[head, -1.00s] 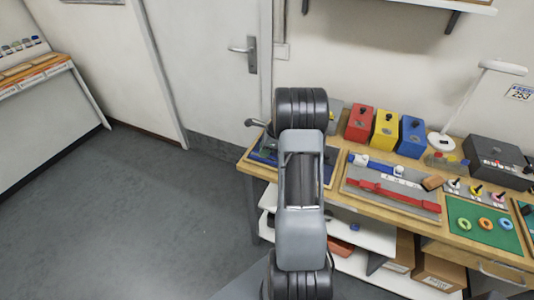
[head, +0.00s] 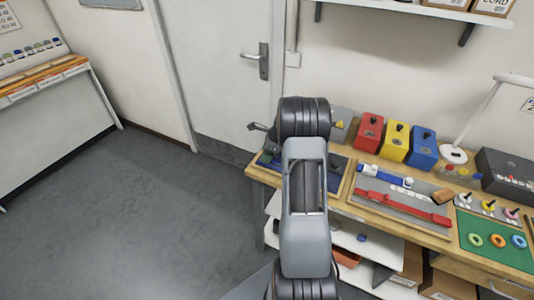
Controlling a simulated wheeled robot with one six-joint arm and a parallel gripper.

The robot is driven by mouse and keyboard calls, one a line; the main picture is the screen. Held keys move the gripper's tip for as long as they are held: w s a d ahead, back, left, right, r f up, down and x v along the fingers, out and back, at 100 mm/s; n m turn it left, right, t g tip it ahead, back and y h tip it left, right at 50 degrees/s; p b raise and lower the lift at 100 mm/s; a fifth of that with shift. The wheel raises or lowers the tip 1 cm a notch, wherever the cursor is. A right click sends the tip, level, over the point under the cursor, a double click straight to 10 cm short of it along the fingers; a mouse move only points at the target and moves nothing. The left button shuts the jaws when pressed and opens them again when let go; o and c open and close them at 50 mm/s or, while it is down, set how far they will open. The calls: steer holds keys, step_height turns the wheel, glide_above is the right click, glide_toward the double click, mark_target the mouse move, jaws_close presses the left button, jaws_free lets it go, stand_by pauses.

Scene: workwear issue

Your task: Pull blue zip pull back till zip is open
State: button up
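I cannot make out a blue zip pull for certain in the head view. A dark blue panel (head: 338,167) lies on the left end of the workbench, and my arm covers its middle. To its right, a grey board (head: 372,212) carries a blue strip (head: 367,169) with white pieces and, in front of it, a red strip (head: 405,207). My gripper is not visible; my arm stands upright in the picture before the bench's left end. What lies behind the arm is hidden.
Red (head: 369,133), yellow (head: 394,142) and blue (head: 422,149) boxes stand at the bench's back. A white lamp (head: 453,153) and a dark box (head: 505,175) stand right of them. A green mat (head: 480,240) holds coloured rings. The floor at left is clear.

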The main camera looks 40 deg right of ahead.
steer(key=b+v, duration=0.1)
steer(key=v, duration=1.2)
steer(key=shift+r, duration=0.4)
